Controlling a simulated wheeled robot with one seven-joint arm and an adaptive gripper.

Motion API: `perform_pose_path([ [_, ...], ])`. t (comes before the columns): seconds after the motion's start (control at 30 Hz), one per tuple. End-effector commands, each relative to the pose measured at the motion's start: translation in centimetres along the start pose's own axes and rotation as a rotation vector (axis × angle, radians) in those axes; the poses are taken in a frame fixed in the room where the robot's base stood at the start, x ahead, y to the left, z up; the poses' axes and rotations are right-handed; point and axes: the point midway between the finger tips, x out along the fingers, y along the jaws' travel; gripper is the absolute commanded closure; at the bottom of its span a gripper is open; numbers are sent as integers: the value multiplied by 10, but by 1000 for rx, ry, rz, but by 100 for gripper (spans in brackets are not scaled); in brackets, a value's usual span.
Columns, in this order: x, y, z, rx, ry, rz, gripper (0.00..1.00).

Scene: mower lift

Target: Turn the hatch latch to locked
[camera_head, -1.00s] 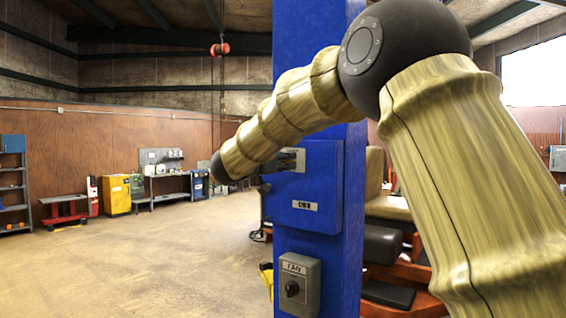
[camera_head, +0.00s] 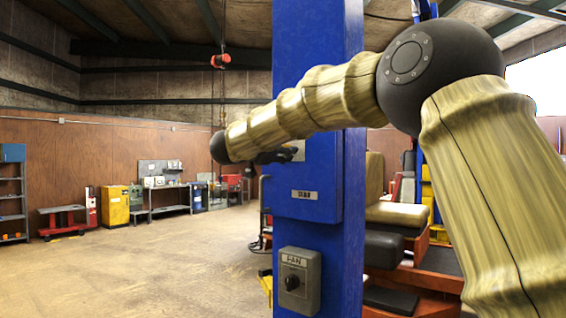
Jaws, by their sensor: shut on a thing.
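A blue box (camera_head: 302,200) with a small, unreadable label is fixed to the front of a blue post. A grey plate (camera_head: 298,151) shows at the top of the box, partly covered by my arm. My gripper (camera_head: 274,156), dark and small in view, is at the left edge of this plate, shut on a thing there. It appears to be the latch handle, but the fingers and arm hide most of it, so its angle cannot be told.
A grey switch box (camera_head: 298,280) labelled FAN, with a black knob, is on the post below. The blue post (camera_head: 318,50) stands close in front. A mower lift with dark pads (camera_head: 398,250) is behind at right.

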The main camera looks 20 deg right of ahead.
Motion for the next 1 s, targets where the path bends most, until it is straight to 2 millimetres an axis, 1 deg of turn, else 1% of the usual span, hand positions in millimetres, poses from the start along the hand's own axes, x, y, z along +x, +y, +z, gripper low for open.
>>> perform_pose_path([
  [0.03,0,5,5,45,-1,1,91],
  [0.6,0,6,5,577,1,1,91],
  [0.8,1,6,5,726,0,2,91],
  [1.0,0,5,4,832,0,2,91],
])
